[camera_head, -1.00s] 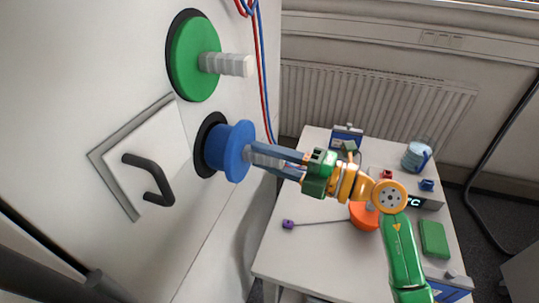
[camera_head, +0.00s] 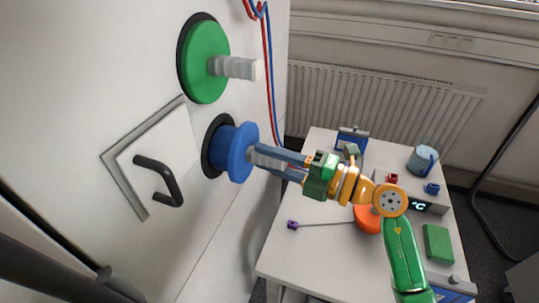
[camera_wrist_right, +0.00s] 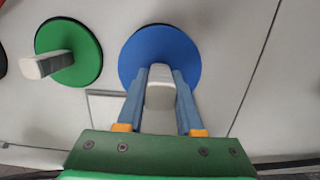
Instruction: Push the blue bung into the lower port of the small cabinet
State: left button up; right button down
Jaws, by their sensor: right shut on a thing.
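The blue bung (camera_head: 241,152) is at the dark-rimmed lower port (camera_head: 210,146) of the white cabinet (camera_head: 228,210). Its blue body stands out from the port, and I cannot tell how deep it sits. My right gripper (camera_head: 280,160) is shut on the bung's pale grey handle, with a finger on each side. In the right wrist view the bung's disc (camera_wrist_right: 160,48) is straight ahead, and the fingers flank the handle (camera_wrist_right: 160,88). A green bung (camera_head: 207,62) sits in the upper port with its handle sticking out. My left gripper is not in view.
A hinged panel with a black handle (camera_head: 160,180) is left of the lower port. Red and blue cables (camera_head: 267,75) hang along the cabinet's edge. A white table (camera_head: 310,255) with an orange round thing (camera_head: 367,219), a green block (camera_head: 438,243) and a mug (camera_head: 422,160) stands right.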

aim_at(248, 154)
jog(key=shift+r, duration=0.1)
dwell(0.4)
jog(key=shift+p, duration=0.35)
jog(key=shift+s+p+x, duration=0.1)
jog(key=shift+p+x, duration=0.35)
jog(key=shift+x, duration=0.75)
jog(key=shift+s+p+x, duration=0.15)
jog(key=shift+p+x, duration=0.25)
jog(key=shift+x, duration=0.75)
dwell(1.0)
grip_release()
jog(key=shift+s, duration=0.1)
jog(key=shift+p+v, duration=0.35)
jog(key=shift+v, duration=5.1)
